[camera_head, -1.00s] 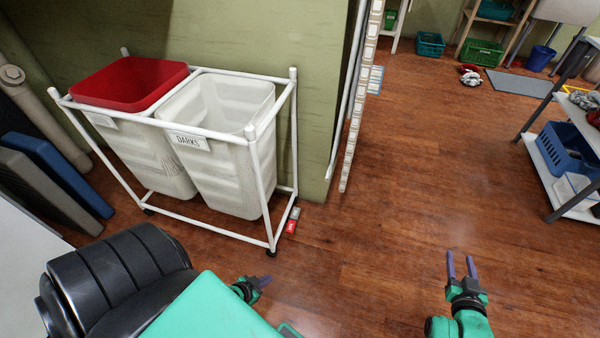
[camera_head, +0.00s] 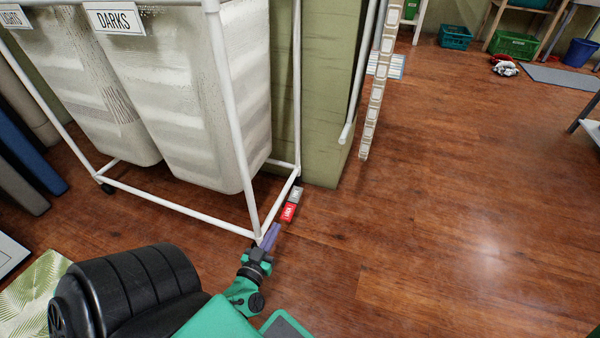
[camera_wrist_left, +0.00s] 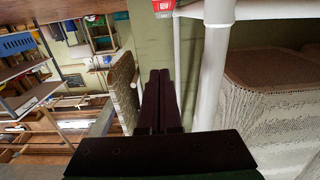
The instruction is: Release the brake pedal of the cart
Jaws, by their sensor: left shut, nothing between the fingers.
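The cart is a white tube frame (camera_head: 238,125) holding two pale laundry bins, one (camera_head: 190,110) labelled DARKS. Its brake pedal sits low at the right corner by the floor, with a red part (camera_head: 289,212) bearing white lettering and a grey part (camera_head: 296,194) behind it. My left gripper (camera_head: 273,232) is shut and empty, just in front of the red part beside the front corner post. In the left wrist view, the shut fingers (camera_wrist_left: 160,78) point toward the red part (camera_wrist_left: 163,6) at the top edge, apart from it. My right gripper is out of view.
A green wall end (camera_head: 320,100) stands behind the cart's right side, with a white ladder-like rack (camera_head: 380,85) beside it. Wooden floor (camera_head: 450,220) to the right is clear. Green crates (camera_head: 514,44) and a blue bucket (camera_head: 580,52) are far back.

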